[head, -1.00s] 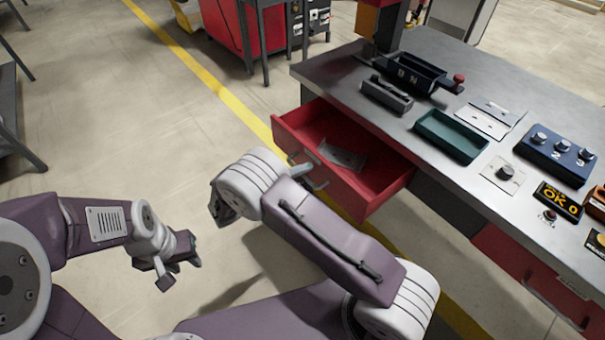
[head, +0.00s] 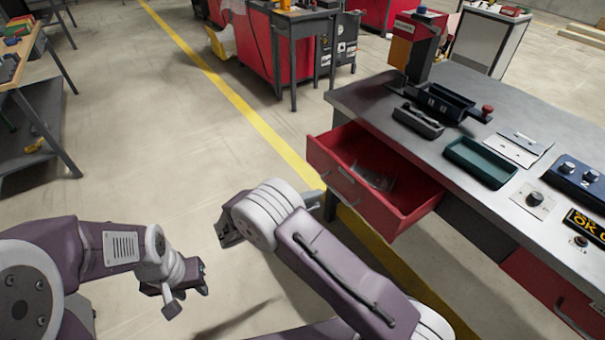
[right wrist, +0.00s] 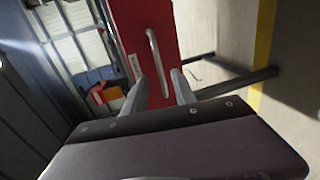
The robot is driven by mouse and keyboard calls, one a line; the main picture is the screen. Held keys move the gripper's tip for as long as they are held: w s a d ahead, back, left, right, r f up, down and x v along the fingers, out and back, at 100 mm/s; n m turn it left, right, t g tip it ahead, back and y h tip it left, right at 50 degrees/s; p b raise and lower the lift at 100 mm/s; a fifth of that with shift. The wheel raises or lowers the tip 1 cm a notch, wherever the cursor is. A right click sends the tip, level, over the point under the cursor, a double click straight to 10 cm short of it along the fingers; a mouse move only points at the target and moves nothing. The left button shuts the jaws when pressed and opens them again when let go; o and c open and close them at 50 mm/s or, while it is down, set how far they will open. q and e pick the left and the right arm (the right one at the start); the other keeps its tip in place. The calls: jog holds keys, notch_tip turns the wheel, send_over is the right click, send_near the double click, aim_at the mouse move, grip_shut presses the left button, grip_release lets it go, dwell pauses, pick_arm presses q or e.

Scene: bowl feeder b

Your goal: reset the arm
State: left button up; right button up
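My left gripper (head: 188,297) hangs over bare floor at the lower left of the head view; its small fingers look apart, with nothing between them. My right arm reaches up from the lower right, and its white wrist hides most of the right gripper (head: 316,198) there. In the right wrist view, the two fingers of the right gripper (right wrist: 161,88) stand apart and empty. The red drawer (head: 372,205) of the workbench is pulled open beyond them.
A grey metal part (head: 374,178) lies in the drawer. The grey workbench (head: 385,105) holds a green tray (head: 480,163), a dark bin (head: 440,101) and a blue knob box (head: 578,182). A shelf table (head: 40,100) stands far left. The floor between is clear.

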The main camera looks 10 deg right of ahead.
jog(key=s+d+f+m+g+y, duration=0.1)
jog(key=s+d+g+y, duration=0.1)
jog(key=s+g+y, duration=0.35)
jog(key=s+d+f+m+g+y, duration=0.1)
jog(key=s+d+m+g+y, duration=0.15)
jog(key=s+y, duration=0.6)
jog(key=s+a+r+t+p, duration=0.1)
jog(key=s+r+p, duration=0.1)
jog(key=r+p, duration=0.8)
jog(key=s+r+m+t+p, duration=0.1)
jog(key=s+r+t+p, duration=0.1)
jog(key=r+p, duration=0.7)
notch_tip(320, 180, up, 2)
jog(key=shift+s+a+r+t+y+p, duration=0.1)
jog(key=shift+s+a+t+y+p, duration=0.2)
jog(key=shift+s+a+y+p, duration=0.1)
jog(key=shift+d, duration=0.15)
